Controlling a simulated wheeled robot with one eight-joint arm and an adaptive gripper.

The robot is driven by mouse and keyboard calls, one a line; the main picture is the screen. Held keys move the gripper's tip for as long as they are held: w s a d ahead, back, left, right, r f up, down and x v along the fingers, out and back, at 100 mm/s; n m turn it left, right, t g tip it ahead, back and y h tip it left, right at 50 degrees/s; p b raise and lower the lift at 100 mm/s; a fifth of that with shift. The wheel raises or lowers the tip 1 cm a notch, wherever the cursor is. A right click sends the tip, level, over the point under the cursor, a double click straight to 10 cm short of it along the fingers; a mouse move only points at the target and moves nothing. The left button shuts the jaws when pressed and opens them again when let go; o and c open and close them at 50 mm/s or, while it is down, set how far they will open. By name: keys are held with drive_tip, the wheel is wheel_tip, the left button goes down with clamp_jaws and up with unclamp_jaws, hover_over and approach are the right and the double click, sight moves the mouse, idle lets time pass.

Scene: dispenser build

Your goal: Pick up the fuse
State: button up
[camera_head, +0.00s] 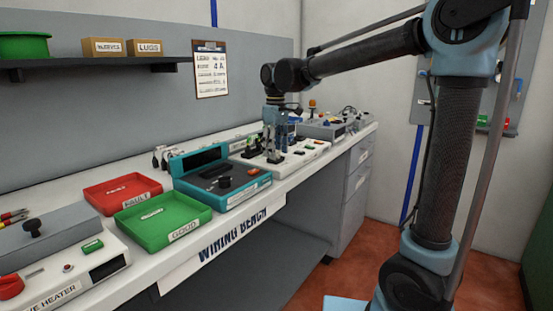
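My gripper (271,156) points down over a white fixture (306,155) toward the far part of the bench. Its fingers are small and dark in this view, so I cannot tell whether they are open or shut, or whether they hold anything. The white fixture bears several small black, green and red parts. I cannot pick out which small part is the fuse; it may be too small or hidden by the gripper.
A teal device (221,181), a green tray (163,222) and a red tray (122,193) stand left of the gripper on the bench (85,187). A grey box (322,129) is behind it. A heater unit (70,270) is at the near left. A clipboard (210,69) hangs on the back panel.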

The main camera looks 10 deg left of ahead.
drive_tip(key=c, duration=0.8)
